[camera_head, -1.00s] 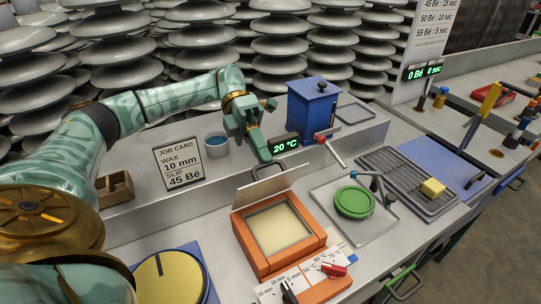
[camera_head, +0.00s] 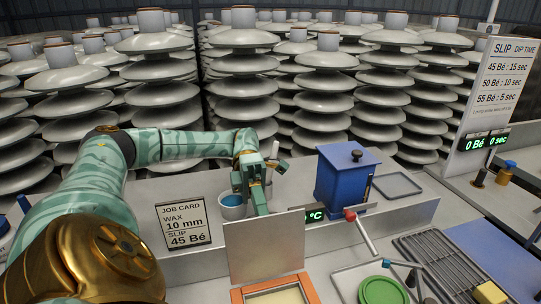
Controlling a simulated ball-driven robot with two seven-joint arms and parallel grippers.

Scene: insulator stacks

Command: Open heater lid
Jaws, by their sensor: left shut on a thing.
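The heater is an orange box (camera_head: 311,289) at the bottom middle, mostly cut off by the lower edge, with a pale surface inside its frame. Its lid (camera_head: 265,250) is a flat grey plate standing up at the back of the box, so the box is open on top. My left gripper (camera_head: 261,211), green with gold joints, points down at the lid's top edge. It is shut on the lid, though the exact contact is hard to see. My right gripper is not in view.
A grey cup (camera_head: 232,207) stands just left of my left gripper, with the job card (camera_head: 184,223) beyond it. A blue box (camera_head: 345,178) and red-knobbed lever (camera_head: 350,215) stand to the right. A green disc (camera_head: 382,291) lies at lower right.

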